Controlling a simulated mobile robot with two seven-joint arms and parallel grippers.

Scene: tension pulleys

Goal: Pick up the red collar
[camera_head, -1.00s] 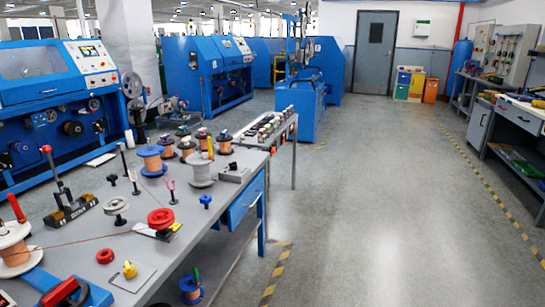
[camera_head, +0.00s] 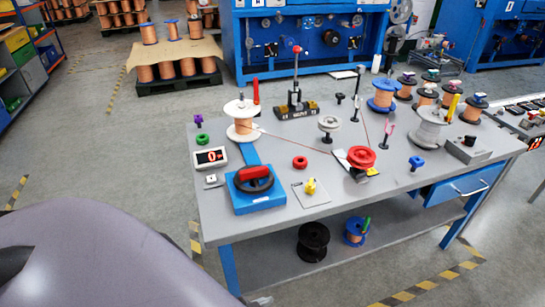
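A small red ring, which looks like the red collar (camera_head: 300,162), lies flat on the grey table (camera_head: 232,208) near its front middle. It sits apart from the other items, behind a thin plate with a yellow knob (camera_head: 310,186). To its right stands a larger red pulley wheel (camera_head: 361,156) on a dark base, with a copper-coloured wire running to it. Neither of my grippers is in view. A large smooth grey-purple part, probably my own arm, fills the lower left and shows no fingers.
A blue winder with a black and red handle (camera_head: 254,182) stands left of the ring. A white spool (camera_head: 241,121) and a green ring (camera_head: 203,140) are behind it. Spools (camera_head: 313,240) rest on the lower shelf. Floor before the table is open.

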